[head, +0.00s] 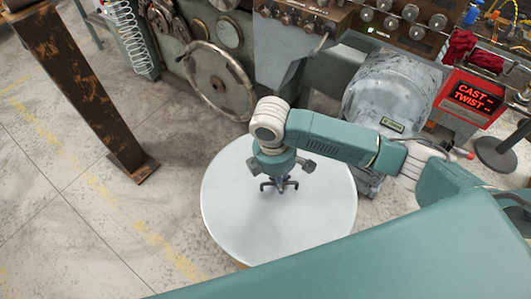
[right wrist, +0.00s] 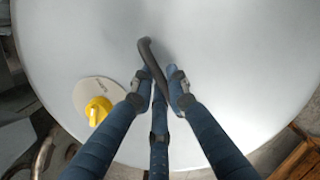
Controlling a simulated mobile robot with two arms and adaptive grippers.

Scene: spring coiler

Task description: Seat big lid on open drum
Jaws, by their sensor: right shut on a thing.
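The big lid (head: 235,215) is a wide, pale grey round disc in the middle of the head view, and it fills most of the right wrist view (right wrist: 230,50). My right gripper (head: 279,184) is over its middle. In the right wrist view its fingers (right wrist: 160,85) are shut on a dark curved handle (right wrist: 147,52) on the lid. No open drum can be made out; the lid and my arm hide what is beneath. My left gripper is not in view.
A yellow knob (right wrist: 97,110) on a small pale disc shows near the lid's edge. A coiling machine with a handwheel (head: 217,80) stands behind, with a grey rounded housing (head: 390,92) and red display (head: 472,97) at right. A rusty column (head: 85,85) stands left. Floor at left is clear.

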